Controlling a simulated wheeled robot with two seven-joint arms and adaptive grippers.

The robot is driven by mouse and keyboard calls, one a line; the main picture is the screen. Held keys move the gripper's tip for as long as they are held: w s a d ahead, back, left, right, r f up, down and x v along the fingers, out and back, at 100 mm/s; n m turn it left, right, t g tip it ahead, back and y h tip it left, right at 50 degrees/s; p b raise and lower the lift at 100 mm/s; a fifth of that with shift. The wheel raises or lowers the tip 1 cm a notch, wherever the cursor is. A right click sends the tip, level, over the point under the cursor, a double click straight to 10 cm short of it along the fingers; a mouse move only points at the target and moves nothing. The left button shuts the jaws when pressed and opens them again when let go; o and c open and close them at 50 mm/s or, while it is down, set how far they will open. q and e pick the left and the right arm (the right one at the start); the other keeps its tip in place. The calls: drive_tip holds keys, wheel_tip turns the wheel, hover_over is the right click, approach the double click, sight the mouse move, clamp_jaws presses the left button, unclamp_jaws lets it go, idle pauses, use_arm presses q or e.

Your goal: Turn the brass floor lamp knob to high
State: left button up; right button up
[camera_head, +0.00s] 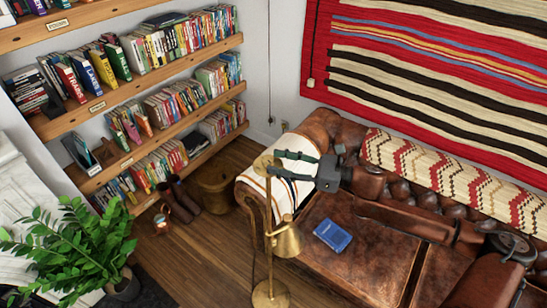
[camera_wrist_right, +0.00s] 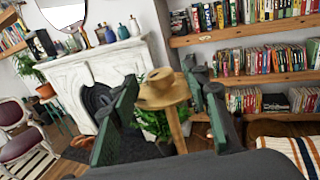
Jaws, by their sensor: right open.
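The brass floor lamp stands beside the sofa's left end in the head view, with a thin pole, a round base (camera_head: 270,294), a cone shade (camera_head: 287,241) and a flat disc on top (camera_head: 266,162). In the right wrist view a short round brass piece, apparently the knob (camera_wrist_right: 158,82), sits on the disc (camera_wrist_right: 163,98). My right gripper (camera_head: 276,163) is open at the lamp top; its green fingers (camera_wrist_right: 160,75) show on either side of the brass piece, with visible gaps. I cannot tell whether anything touches. My left gripper is not in view.
The brown leather sofa (camera_head: 345,248) holds a blue book (camera_head: 332,235) and lies under my right arm. Bookshelves (camera_head: 130,155) stand behind left, a leafy plant (camera_head: 75,250) at left. A brass bucket (camera_head: 216,187) and boots (camera_head: 182,196) stand on the floor.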

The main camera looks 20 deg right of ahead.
sight(274, 161)
drive_tip(key=shift+p+x, duration=0.35)
drive_tip(key=shift+x, duration=1.4)
drive_tip(key=shift+c, duration=0.2)
